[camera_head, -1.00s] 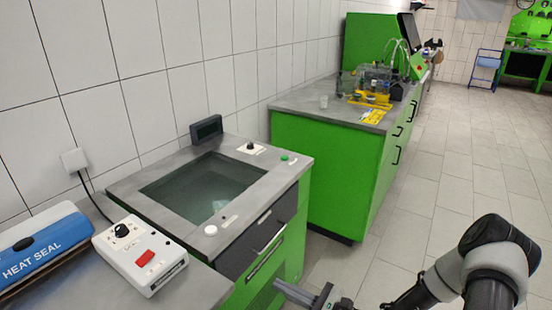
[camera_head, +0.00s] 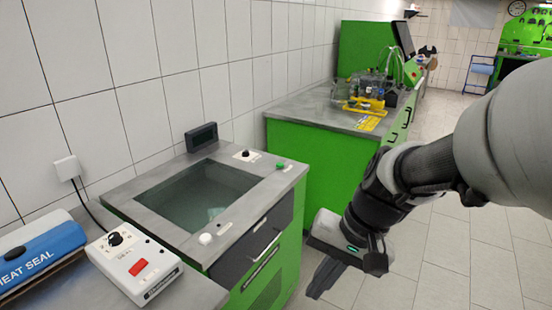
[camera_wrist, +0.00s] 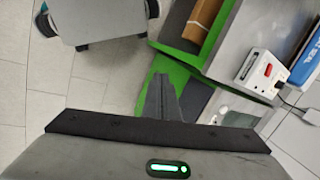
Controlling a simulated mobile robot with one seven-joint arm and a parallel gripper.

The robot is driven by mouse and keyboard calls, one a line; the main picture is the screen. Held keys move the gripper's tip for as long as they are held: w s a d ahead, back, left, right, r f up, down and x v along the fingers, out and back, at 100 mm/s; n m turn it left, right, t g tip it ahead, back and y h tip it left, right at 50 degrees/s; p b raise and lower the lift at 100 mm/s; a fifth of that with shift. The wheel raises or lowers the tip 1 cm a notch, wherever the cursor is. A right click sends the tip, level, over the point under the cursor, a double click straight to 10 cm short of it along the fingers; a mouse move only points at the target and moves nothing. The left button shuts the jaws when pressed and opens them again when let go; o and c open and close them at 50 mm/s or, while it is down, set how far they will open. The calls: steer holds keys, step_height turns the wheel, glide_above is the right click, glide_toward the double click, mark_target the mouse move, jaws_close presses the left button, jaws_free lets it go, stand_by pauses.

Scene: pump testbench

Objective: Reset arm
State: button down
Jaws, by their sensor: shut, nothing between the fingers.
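My arm reaches in from the right side of the head view, bent downward. My gripper (camera_head: 318,285) hangs in front of the green cabinets and points down. In the wrist view its dark fingers (camera_wrist: 160,98) lie together with nothing between them. The gripper stands apart from the bench and cabinets and touches nothing that I can see.
At the left are a sink-like basin unit (camera_head: 143,192), a white control box (camera_head: 133,262) and a blue heat sealer (camera_head: 38,252). A green cabinet (camera_head: 318,160) carries the pump equipment (camera_head: 366,92). Tiled floor (camera_head: 440,265) lies open at the right.

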steer(key=s+d+r+n+t+h, duration=0.2)
steer(key=d+r+t, duration=0.1)
steer(key=r, duration=0.2)
steer(key=s+d+r+n+t+h, duration=0.1)
steer(key=s+d+r+t+h, duration=0.15)
steer(key=r, duration=0.25)
step_height(320, 180, up, 16)
steer(key=p, duration=1.6)
steer(key=shift+a+g+y, duration=0.1)
steer(key=shift+g+y, duration=0.15)
steer(key=shift+a, duration=0.1)
